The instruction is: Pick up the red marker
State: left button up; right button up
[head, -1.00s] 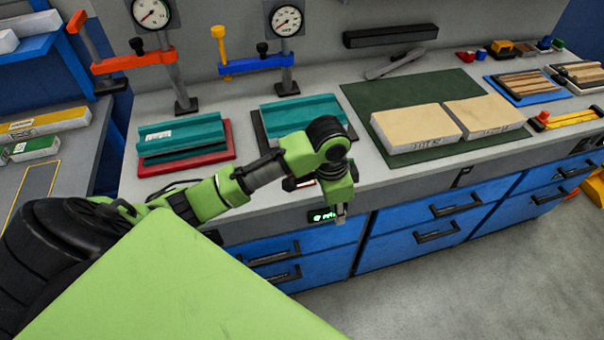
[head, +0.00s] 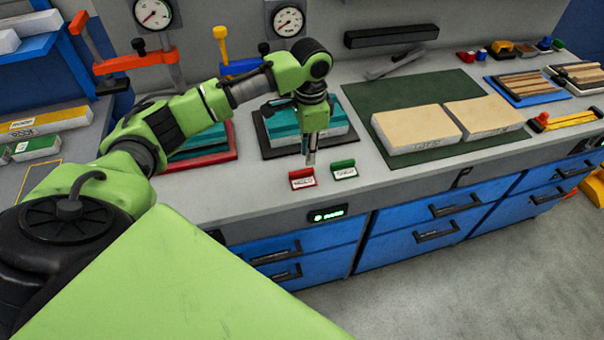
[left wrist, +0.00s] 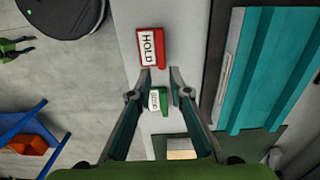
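The red marker (head: 302,178) is a small red block with a white label, lying near the front edge of the counter. In the left wrist view the red marker (left wrist: 149,47) reads HOLD and lies just beyond the fingertips. A matching green marker (head: 343,170) lies to its right; in the left wrist view the green marker (left wrist: 157,100) shows between the fingers. My left gripper (head: 310,160) points down above the counter, just behind the two markers. It is open (left wrist: 160,76) and empty. My right gripper is not in view.
Behind the gripper, a teal block on a dark tray (head: 267,152) and another on a red tray (head: 233,155) lie on the counter. Two pale slabs (head: 415,128) rest on a green mat (head: 365,100) to the right. Clamps and gauges stand at the back.

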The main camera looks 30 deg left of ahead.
aim_at(306, 169)
pick_arm(q)
jog(key=shift+f, duration=0.7)
jog(key=f, duration=0.1)
jog(key=f+p, duration=0.1)
jog(key=f, duration=0.2)
jog(key=shift+s+a+f+p, duration=0.1)
jog(key=shift+a+p, duration=0.15)
jog(key=shift+p, duration=0.1)
jog(key=shift+f, duration=0.5)
grip_shut()
